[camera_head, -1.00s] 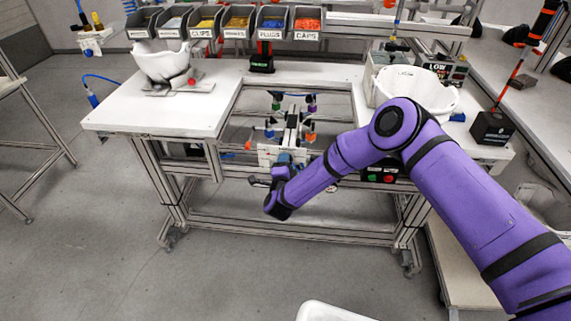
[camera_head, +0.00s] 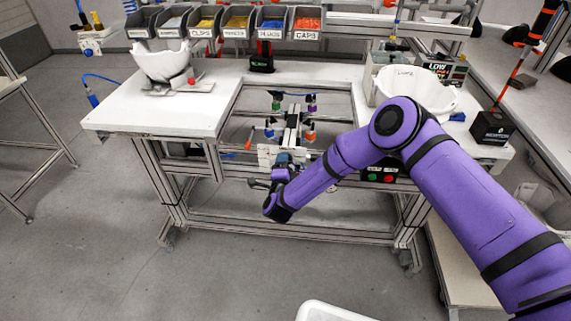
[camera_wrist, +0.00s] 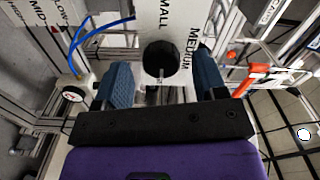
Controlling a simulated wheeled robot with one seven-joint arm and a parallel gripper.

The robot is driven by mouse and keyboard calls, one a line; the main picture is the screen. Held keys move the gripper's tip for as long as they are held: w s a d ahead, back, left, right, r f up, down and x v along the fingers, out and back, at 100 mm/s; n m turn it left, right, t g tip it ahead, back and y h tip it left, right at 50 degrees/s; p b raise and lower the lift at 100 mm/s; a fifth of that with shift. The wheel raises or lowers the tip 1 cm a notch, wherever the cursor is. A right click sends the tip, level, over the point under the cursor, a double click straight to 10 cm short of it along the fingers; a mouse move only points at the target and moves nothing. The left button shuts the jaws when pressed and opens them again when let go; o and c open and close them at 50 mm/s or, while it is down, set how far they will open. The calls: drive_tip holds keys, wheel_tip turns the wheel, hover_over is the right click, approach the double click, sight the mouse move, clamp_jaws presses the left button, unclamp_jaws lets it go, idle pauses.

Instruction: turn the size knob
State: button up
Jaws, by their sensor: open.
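The size knob (camera_wrist: 160,59) is black and round, on a white panel (camera_wrist: 152,20) marked SMALL and MEDIUM in the wrist view. A thin pale line shows at its lower edge. My gripper (camera_wrist: 164,74) is open, with one blue finger on each side of the knob and a visible gap on both sides. Whether the fingertips reach the knob's depth I cannot tell. In the head view my gripper (camera_head: 283,168) is at the front of the fixture (camera_head: 268,155) in the table's open middle; the knob is too small or hidden to make out there.
The table frame (camera_head: 230,115) surrounds the fixture. A white shell (camera_head: 163,62) stands on the left and another (camera_head: 415,85) on the right behind my arm. A button box (camera_head: 381,174) is right of my gripper. In the wrist view, a gauge (camera_wrist: 73,94) and blue hose are left, an orange-red part (camera_wrist: 258,70) right.

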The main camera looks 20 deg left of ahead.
drive_tip(key=v, duration=0.9)
drive_tip(key=shift+s+d, duration=0.15)
drive_tip(key=shift+s, duration=0.2)
